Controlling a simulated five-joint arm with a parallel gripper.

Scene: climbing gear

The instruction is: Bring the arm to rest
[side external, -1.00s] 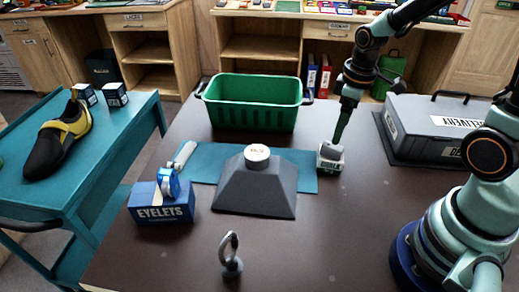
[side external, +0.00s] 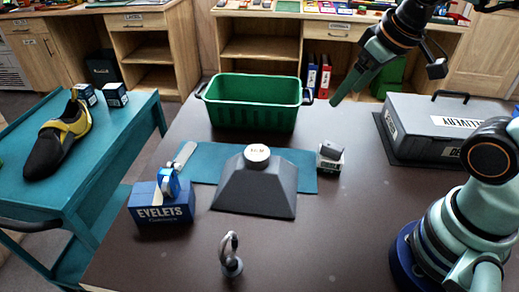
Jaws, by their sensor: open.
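My gripper (side external: 343,93) is raised above the far right part of the dark table (side external: 330,225), between the green bin and the grey delivery case. It is open and looks empty. Its fingers point down and to the left. The small white-labelled block with a grey top (side external: 330,157) stands on the table below it, clear of the fingers, at the right end of the teal mat (side external: 300,165).
A green bin (side external: 253,116), a grey wedge-shaped block (side external: 254,190), a blue eyelets box (side external: 161,204), a ring on a stand (side external: 231,258) and a grey delivery case (side external: 440,110) stand on the table. A teal cart (side external: 95,150) with a shoe (side external: 58,142) is at left.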

